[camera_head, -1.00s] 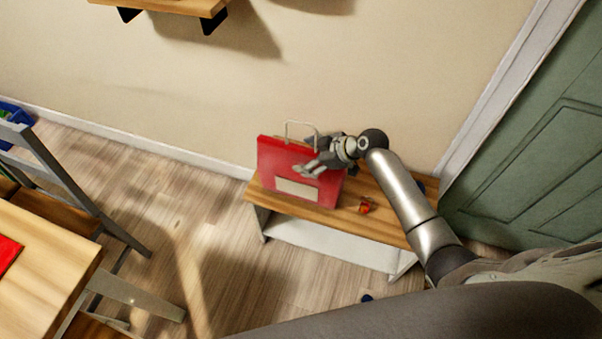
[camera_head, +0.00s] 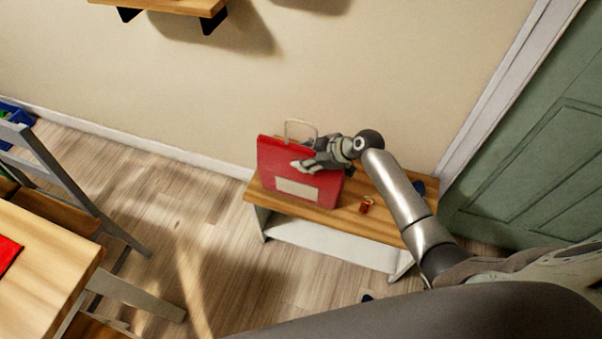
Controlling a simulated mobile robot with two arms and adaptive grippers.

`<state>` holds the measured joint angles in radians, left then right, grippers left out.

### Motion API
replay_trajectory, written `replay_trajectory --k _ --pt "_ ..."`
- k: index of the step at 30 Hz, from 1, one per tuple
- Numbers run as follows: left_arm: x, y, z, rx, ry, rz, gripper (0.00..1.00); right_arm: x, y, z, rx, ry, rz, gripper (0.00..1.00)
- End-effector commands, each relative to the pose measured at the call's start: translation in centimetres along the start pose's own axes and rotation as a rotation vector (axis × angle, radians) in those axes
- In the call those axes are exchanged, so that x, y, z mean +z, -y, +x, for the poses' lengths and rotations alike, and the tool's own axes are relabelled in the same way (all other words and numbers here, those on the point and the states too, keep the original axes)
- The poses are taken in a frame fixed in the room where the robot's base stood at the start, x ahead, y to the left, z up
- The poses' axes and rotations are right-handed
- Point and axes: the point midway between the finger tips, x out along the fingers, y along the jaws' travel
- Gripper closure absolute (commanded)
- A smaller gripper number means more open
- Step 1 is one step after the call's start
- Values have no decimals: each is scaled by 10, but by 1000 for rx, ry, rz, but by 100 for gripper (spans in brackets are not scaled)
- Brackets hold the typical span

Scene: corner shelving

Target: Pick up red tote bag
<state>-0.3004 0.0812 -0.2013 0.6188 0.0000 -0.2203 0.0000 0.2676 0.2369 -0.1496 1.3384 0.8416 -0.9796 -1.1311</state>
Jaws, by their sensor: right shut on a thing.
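The red tote bag (camera_head: 276,164) stands upright on the wooden bench (camera_head: 330,218) against the wall. It has a pale label on its front and a light handle (camera_head: 300,124) standing up from its top. My right gripper (camera_head: 304,165) is at the bag's upper right, with its fingers at the top edge below the handle. It is shut on the bag. The gripper hides part of the bag's top right. My left gripper is not in view.
A small red and orange item (camera_head: 367,205) lies on the bench right of the bag, and a dark blue item (camera_head: 419,187) is at its right end. A chair (camera_head: 75,185) and wooden table (camera_head: 45,265) stand at left. A green door (camera_head: 535,165) is at right.

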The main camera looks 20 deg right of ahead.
Motion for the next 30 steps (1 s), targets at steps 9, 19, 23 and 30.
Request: replay_trajectory --k 9,19,23,30 --pt "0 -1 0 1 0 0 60 -3 -2 -3 2 -1 -2 100" --pt "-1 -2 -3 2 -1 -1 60 -28 -1 -40 2 -2 -6 100" --pt "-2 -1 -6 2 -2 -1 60 -37 9 -69 3 -1 -8 100" --pt "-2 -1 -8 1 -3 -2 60 -41 37 -117 -1 2 -6 100"
